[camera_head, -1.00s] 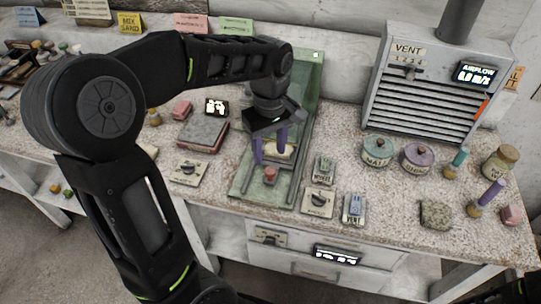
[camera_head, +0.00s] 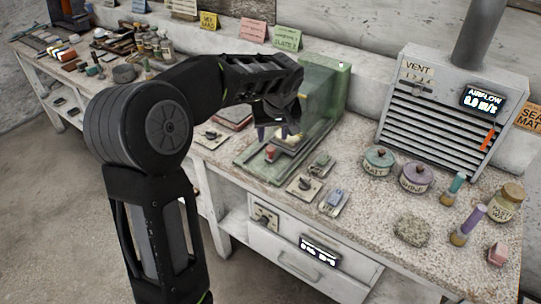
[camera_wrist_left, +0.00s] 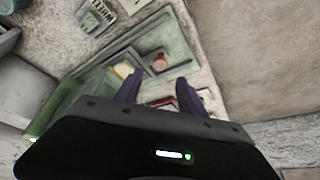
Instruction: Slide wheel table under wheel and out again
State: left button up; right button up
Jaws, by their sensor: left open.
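A green machine (camera_head: 330,88) with a see-through green housing stands on the bench. On its low green base (camera_head: 247,163) are a red knob (camera_head: 270,153) and a pale yellow piece (camera_head: 291,142), which may be the wheel table. I cannot make out the wheel clearly. My left gripper (camera_head: 273,133) is over the base with its purple fingers apart and pointing down. In the left wrist view the open fingers (camera_wrist_left: 158,90) sit near the pale piece (camera_wrist_left: 122,70) and the red knob (camera_wrist_left: 159,62), with nothing seen between them. My right gripper is out of view.
Small switch plates (camera_head: 303,187) lie in front of the machine. Teal (camera_head: 379,160) and purple (camera_head: 417,177) jars stand to the right, below the grey vent box (camera_head: 440,108). A dark red box (camera_head: 232,117) lies left of the machine.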

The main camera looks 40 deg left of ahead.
aim_at(271, 148)
pick_arm(q)
jog(key=shift+w+a+f, duration=0.1)
jog(key=shift+f, duration=0.1)
jog(key=p+x, duration=0.1)
jog(key=x, duration=0.6)
jog(key=shift+w+a+f, duration=0.1)
jog(key=shift+f, duration=0.2)
jog(key=shift+c, duration=0.2)
grip_shut()
dwell(1.2)
